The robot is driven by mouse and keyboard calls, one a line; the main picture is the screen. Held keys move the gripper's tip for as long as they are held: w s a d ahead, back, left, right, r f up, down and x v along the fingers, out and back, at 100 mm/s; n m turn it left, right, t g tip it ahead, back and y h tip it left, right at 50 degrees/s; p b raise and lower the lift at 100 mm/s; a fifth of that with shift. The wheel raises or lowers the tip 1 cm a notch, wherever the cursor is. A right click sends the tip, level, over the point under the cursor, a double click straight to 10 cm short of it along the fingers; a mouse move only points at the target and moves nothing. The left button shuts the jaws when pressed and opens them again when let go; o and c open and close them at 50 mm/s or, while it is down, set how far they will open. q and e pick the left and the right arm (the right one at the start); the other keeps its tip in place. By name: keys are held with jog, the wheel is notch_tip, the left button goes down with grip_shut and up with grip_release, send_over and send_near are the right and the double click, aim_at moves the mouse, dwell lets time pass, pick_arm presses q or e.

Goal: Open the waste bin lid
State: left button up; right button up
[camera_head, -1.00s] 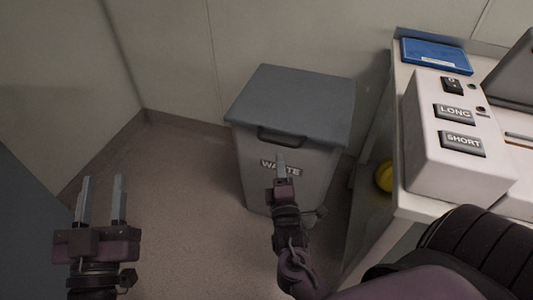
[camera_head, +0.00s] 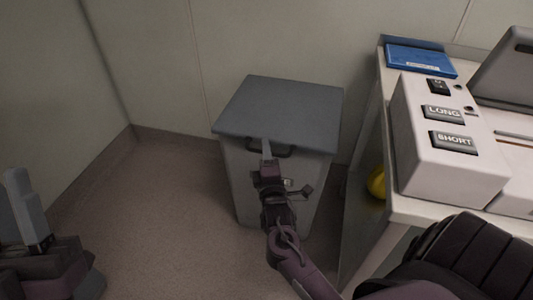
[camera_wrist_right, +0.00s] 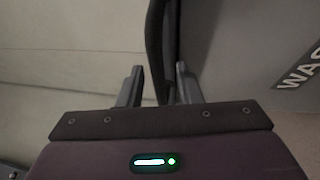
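The grey waste bin (camera_head: 245,185) stands on the floor against the back wall, its lid (camera_head: 285,105) lying flat and shut. A dark handle (camera_head: 284,152) sits at the lid's front edge. My right gripper (camera_head: 266,148) is at this handle and partly covers it and the bin's label. In the right wrist view, the gripper (camera_wrist_right: 158,85) has its two fingers apart, with the dark handle bar (camera_wrist_right: 154,45) running into the gap between them. I cannot tell whether they touch it. My left gripper (camera_head: 22,205) is open and empty at the lower left, partly cut off.
A white counter (camera_head: 385,205) stands right of the bin. It carries a box with LONG and SHORT buttons (camera_head: 440,165) and a blue tray-like item (camera_head: 420,60). A yellow round object (camera_head: 377,182) shows beside the counter. The floor (camera_head: 160,210) left of the bin is clear.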

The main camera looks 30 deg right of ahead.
jog(key=shift+c, duration=0.4)
grip_shut()
